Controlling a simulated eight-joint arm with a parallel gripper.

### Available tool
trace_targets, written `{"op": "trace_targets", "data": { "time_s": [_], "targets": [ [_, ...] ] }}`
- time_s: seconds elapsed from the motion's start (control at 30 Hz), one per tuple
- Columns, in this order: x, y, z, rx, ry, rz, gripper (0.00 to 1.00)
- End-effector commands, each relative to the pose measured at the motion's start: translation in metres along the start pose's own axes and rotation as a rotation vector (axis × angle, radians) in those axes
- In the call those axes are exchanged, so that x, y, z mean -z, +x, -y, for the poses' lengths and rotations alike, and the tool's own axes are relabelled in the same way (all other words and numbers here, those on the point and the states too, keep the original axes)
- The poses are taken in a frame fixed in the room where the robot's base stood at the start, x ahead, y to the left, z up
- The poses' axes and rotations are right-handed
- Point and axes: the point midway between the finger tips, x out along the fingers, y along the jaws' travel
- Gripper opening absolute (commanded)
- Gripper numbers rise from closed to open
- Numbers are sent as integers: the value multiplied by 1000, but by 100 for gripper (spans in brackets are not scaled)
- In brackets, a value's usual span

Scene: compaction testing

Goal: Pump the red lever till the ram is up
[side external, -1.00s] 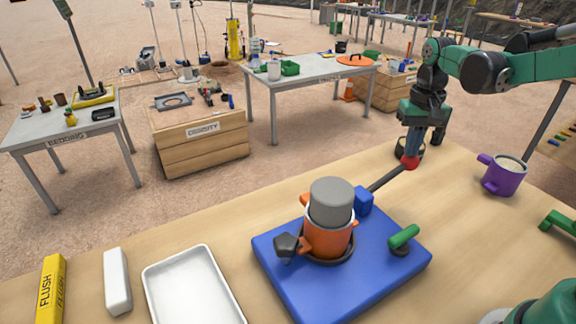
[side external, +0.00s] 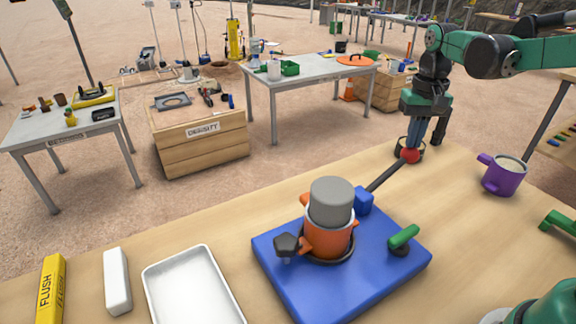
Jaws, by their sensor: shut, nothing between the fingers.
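The red lever knob (side external: 411,156) tops a dark bar (side external: 385,178) that slants up and right from a blue block (side external: 364,200) on the jack. The jack has an orange body (side external: 327,239) on a blue base plate (side external: 290,285). A wide grey cylinder, the ram (side external: 330,203), stands upright out of the orange body. My gripper (side external: 412,146) points down at the red knob, shut, with nothing held. Its fingertips are at the top of the knob; whether they touch it I cannot tell.
A dark round dish (side external: 403,158) sits behind the knob. A purple mug (side external: 503,176) stands to the right. A green handle (side external: 404,237) and a dark knob (side external: 287,246) are on the jack. A white tray (side external: 152,296), white block (side external: 117,281) and yellow FLUSH box (side external: 52,289) lie left.

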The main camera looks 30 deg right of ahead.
Motion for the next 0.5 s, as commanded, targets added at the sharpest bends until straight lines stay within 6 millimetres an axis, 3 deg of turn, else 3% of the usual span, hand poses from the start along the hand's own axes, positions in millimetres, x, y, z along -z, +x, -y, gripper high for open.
{"op": "trace_targets", "data": {
  "time_s": [0.5],
  "targets": [
    [3,58,-5,2,-1,2,0]
  ]
}}
